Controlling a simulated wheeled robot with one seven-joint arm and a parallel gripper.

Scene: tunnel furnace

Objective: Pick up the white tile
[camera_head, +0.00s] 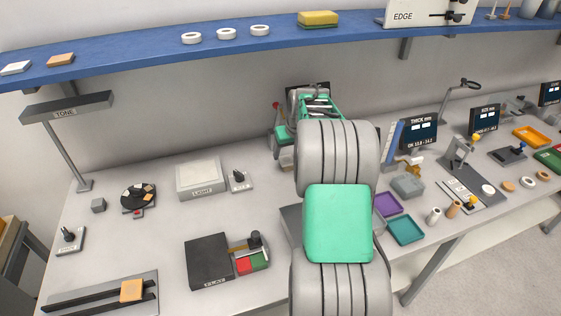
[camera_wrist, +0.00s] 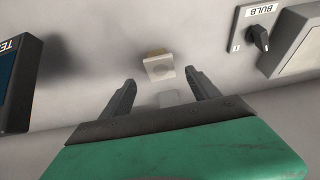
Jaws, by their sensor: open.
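A small pale, off-white square block (camera_wrist: 158,68), with a faint round mark on its face, shows in the wrist view. It lies ahead of and between my fingers, apart from them; I cannot tell for sure that it is the white tile. My gripper (camera_wrist: 163,80) is open and empty. A lighter grey-white patch (camera_wrist: 170,98) lies between the fingers, nearer the palm. In the head view my arm hides the fingertips and the spot below them. Another flat white tile (camera_head: 16,68) lies at the left end of the blue shelf.
In the wrist view a BULB knob (camera_wrist: 260,38) is at upper right and a dark screen (camera_wrist: 18,85) at left. In the head view the LIGHT box (camera_head: 201,178) stands left of my arm. The blue shelf (camera_head: 130,58) runs along the wall above.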

